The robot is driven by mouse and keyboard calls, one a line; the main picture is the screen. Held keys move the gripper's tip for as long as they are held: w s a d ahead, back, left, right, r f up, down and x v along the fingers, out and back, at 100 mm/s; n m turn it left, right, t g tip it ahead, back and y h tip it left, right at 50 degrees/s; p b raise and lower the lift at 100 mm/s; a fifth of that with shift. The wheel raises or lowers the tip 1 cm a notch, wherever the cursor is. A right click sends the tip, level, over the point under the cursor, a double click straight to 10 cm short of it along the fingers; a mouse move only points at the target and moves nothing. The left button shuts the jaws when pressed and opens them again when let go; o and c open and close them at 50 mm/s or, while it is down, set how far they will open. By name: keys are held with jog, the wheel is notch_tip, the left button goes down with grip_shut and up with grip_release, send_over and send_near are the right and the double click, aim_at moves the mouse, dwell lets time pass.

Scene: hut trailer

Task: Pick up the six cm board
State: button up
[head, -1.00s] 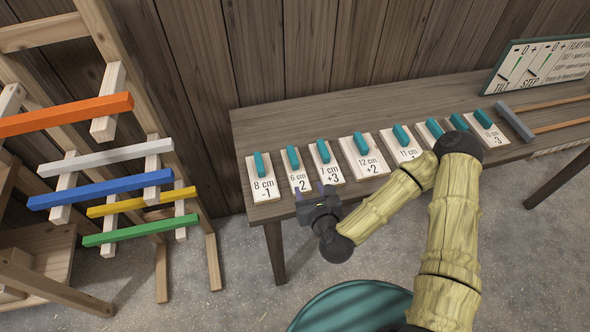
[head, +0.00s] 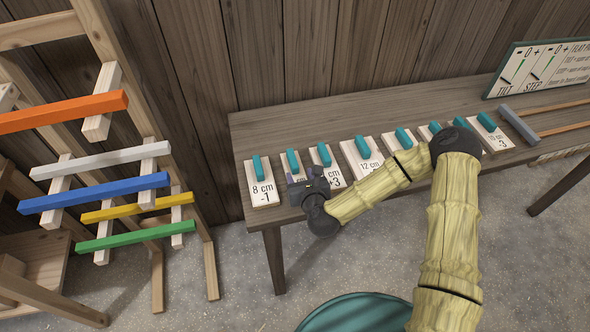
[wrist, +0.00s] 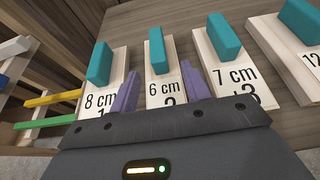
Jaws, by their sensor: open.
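The six cm board (wrist: 163,91) is a pale board with a teal block handle (wrist: 157,50) on its upper part, second from the left in the row on the bench. In the head view its teal handle (head: 292,161) shows, while my gripper hides much of its lower part. My gripper (wrist: 158,88) is open, its two purple fingers on either side of the lower part of the six cm board, below the teal handle. Nothing is between the fingers except the board's face beneath or beyond them; whether they touch it I cannot tell.
The 8 cm board (head: 261,184) is close on the left and the 7 cm board (wrist: 232,75) close on the right. More boards continue right along the wooden bench (head: 300,118). A rack with coloured bars (head: 95,190) stands at the left.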

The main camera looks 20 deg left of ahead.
aim_at(295, 166)
jog(key=shift+x, duration=0.85)
jog(key=shift+w+a+p, duration=0.35)
jog(key=shift+w+p, duration=0.1)
jog(key=shift+p, duration=0.05)
jog(key=p+x, duration=0.1)
jog(key=x, duration=0.2)
jog(key=shift+w+a+f, duration=0.3)
jog(key=shift+w, duration=0.15)
grip_shut()
jog(key=shift+r, duration=0.15)
